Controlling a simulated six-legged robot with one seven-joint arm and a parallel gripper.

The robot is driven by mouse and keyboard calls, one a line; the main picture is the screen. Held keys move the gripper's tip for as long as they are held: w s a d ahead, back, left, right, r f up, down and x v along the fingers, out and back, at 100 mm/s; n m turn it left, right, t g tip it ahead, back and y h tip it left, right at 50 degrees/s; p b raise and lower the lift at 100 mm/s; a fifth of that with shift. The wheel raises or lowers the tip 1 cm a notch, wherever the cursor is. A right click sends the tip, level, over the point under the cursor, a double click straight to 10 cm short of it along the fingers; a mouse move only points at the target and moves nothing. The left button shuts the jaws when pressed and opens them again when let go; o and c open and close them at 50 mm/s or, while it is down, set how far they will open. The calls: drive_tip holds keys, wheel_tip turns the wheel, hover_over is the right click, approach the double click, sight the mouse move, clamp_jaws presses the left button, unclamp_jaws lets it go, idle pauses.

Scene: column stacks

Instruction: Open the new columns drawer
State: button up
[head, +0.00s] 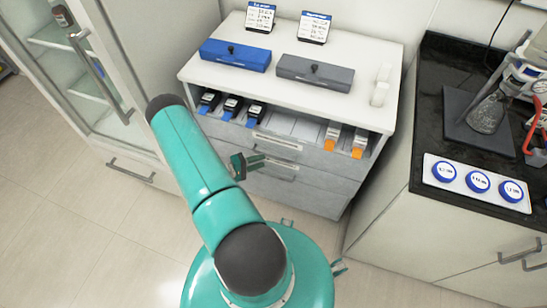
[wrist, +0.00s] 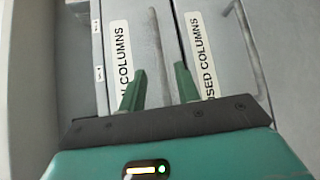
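The new columns drawer (head: 322,162) is the upper grey drawer under the white-topped cabinet, and it looks shut. In the wrist view, its label (wrist: 121,62), partly covered by a finger, and its long bar handle (wrist: 158,45) are turned on their side. My gripper (head: 250,164) is in front of the drawers in the head view. In the wrist view my gripper (wrist: 159,84) is open and empty, with the handle showing between its two fingers. I cannot tell whether the fingertips reach past the bar.
The used columns drawer (wrist: 217,90) lies just below, with its own handle (wrist: 251,48). Several cartridges sit on the open shelf above the drawers. A blue box (head: 235,56) and a grey box (head: 315,73) stand on top. A black-topped bench (head: 440,110) is at the right.

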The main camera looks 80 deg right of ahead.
sight(274, 157)
drive_tip(key=x, duration=0.7)
drive_tip(key=shift+c, duration=0.2)
clamp_jaws()
